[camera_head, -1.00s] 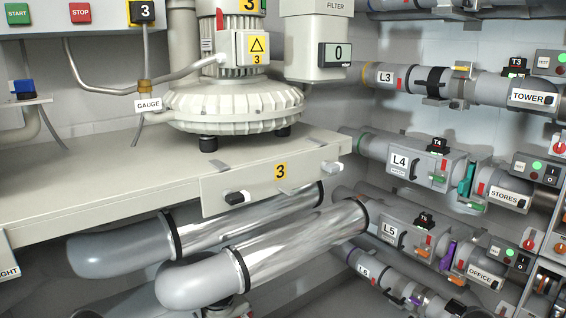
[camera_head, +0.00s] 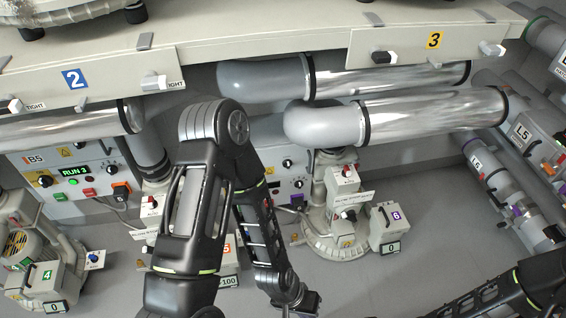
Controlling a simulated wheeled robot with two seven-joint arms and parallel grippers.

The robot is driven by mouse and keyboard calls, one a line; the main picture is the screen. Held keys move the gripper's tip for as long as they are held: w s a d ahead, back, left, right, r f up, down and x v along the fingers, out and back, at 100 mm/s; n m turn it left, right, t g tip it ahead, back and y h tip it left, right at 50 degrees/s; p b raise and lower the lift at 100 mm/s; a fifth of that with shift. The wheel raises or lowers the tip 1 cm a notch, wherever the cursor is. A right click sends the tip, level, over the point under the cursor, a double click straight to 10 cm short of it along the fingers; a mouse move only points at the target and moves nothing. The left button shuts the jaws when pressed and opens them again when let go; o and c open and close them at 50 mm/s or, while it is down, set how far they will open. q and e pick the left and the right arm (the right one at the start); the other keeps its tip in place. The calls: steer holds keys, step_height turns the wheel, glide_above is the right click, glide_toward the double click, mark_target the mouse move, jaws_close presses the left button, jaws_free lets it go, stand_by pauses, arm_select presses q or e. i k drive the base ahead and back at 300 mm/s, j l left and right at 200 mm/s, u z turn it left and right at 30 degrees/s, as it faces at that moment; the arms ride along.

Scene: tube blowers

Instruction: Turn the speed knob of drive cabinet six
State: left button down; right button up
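A pale drive cabinet (camera_head: 297,192) stands on the floor behind my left arm, under the silver pipes. It has a dark round knob (camera_head: 287,165) with a light ring at its upper part and a smaller dark knob (camera_head: 298,183) below. My arm covers its left side, and I cannot read its number. A blower marked 6 (camera_head: 397,215) stands in front of it to the right. My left arm bends over at the elbow and reaches down left of the blower. Its wrist is at the bottom edge, and no fingers show clearly. My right arm enters at the bottom right, its gripper out of frame.
Cabinet B5 (camera_head: 35,159), with a lit RUN display, stands at the left. Blower 4 (camera_head: 47,274) is at the lower left. Shiny pipes (camera_head: 430,115) and the bench marked 3 (camera_head: 390,43) hang above. The floor (camera_head: 440,240) right of blower 6 is open.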

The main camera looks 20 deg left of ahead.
mark_target(299, 184)
steer(key=u, duration=1.05)
steer(key=l+z, duration=0.35)
steer(key=i+l+z, duration=0.2)
steer(key=l+z, duration=0.15)
steer(key=i+l+z, duration=0.15)
steer(key=l+z, duration=0.2)
